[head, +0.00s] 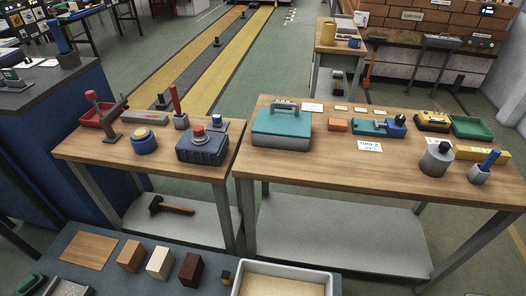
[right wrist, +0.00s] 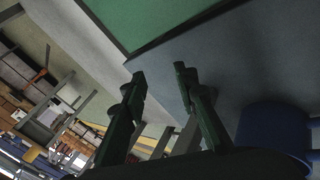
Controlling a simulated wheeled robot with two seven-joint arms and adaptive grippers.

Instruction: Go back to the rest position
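My right gripper (right wrist: 159,72) shows in the right wrist view, with its two dark green fingers apart and nothing between them. It points at a grey surface with a green panel (right wrist: 165,15) beyond it; the distance is unclear. Neither of my arms shows in the head view, and my left gripper is in no view. On the near dark table in the head view are a flat wooden board (head: 88,252), a brown block (head: 130,257), a cream block (head: 160,262) and a dark brown block (head: 190,270).
A pale tray (head: 282,268) is at the near table's right. Beyond stand two wooden benches; the left has a dark box (head: 202,147), the right a teal toolbox (head: 283,127). A hammer (head: 171,206) lies on the left lower shelf. A blue cylinder (right wrist: 272,130) is near my right gripper.

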